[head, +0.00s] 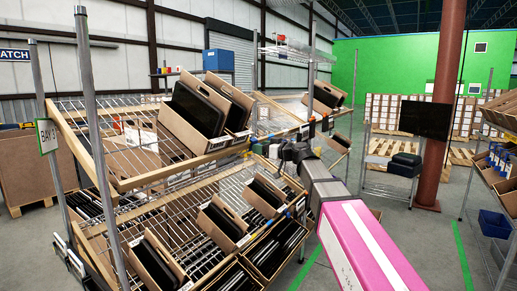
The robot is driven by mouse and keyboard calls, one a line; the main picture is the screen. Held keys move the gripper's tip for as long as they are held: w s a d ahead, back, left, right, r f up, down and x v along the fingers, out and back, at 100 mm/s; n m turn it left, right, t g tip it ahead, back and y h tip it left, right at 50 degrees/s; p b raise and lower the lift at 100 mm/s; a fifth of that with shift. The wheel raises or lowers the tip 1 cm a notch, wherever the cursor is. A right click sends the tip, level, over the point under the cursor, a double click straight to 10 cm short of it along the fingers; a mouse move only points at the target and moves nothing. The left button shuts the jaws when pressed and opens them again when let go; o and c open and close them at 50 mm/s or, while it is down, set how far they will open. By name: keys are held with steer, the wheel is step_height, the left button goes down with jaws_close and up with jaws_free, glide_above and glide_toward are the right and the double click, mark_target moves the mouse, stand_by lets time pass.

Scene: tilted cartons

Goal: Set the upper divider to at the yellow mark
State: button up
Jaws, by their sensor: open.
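A light wooden bar (278,107) lies front to back across the upper wire shelf (150,168), right of the tilted cartons; it looks like the upper divider. Another wooden bar (82,146) runs along that shelf's left end. I cannot make out a yellow mark with certainty; small coloured spots along the shelf fronts are too small to tell. My gripper (290,152) is at the rack's front, below and slightly right of the middle bar in the picture. It is open and appears apart from the bar. My arm hides part of the rack's right side, and the fingertips are hard to separate from the background.
Tilted cartons with dark contents (196,108) stand on the upper shelf, and several more (222,220) on the lower shelf. A metal post (97,130) rises at the rack's left front. A red-brown column (441,100) stands at right. Floor between rack and column is partly open.

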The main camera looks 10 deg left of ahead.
steer(key=v, duration=0.9)
steer(key=shift+s, duration=0.1)
steer(key=s+d+f+m+g+h, duration=0.1)
steer(key=d+f+m+h, duration=0.4)
steer(key=f, duration=0.9)
steer(key=s+d+f+m+g+h, duration=0.1)
steer(key=s+d+f+m+h, duration=0.15)
steer(key=d+f, duration=0.75)
steer(key=s+d+f+m+g+h, duration=0.1)
steer(key=s+d+f+m+h, duration=0.1)
steer(key=f, duration=0.6)
steer(key=s+d+f+m+g+h, duration=0.2)
steer(key=s+d+f+h, duration=0.2)
steer(key=s+d+f, duration=0.2)
steer(key=s+d+f+m+g+h, duration=0.1)
steer(key=s+d+f+m+h, duration=0.1)
steer(key=d+f, duration=0.4)
step_height(320, 180, down, 5)
steer(key=s+h, duration=0.1)
steer(key=s, duration=0.1)
steer(key=shift+s+d+g, duration=0.3)
steer(key=shift+s+g, duration=0.05)
steer(key=shift+g, duration=0.05)
steer(key=shift+f, duration=0.1)
